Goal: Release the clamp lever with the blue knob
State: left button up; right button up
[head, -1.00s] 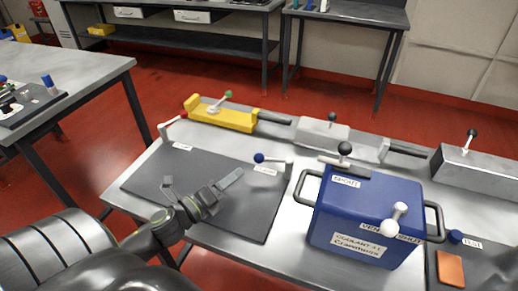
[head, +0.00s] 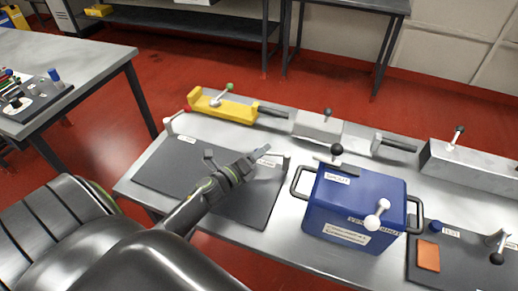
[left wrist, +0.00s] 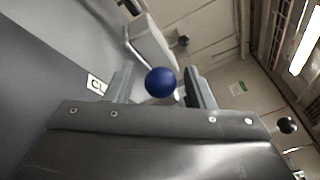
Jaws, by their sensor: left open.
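The clamp lever's blue knob (left wrist: 160,82) shows in the left wrist view as a round ball between my two spread fingers, with a gap on each side. I cannot tell how deep it sits between them. In the head view my left gripper (head: 258,155) covers the knob, and only part of the lever's pale mount (head: 285,161) shows just right of the fingertips. My left gripper (left wrist: 162,88) is open and holds nothing. My right gripper is not in view.
The blue box (head: 350,205) with black handles stands right of the gripper. A red-knob lever (head: 178,120) stands at the dark mat's (head: 160,180) far left corner. Behind are a yellow clamp (head: 225,108) with a green knob and grey blocks with black knobs.

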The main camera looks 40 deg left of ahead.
pick_arm(q)
jog(key=shift+w, duration=0.2)
grip_shut()
dwell(0.3)
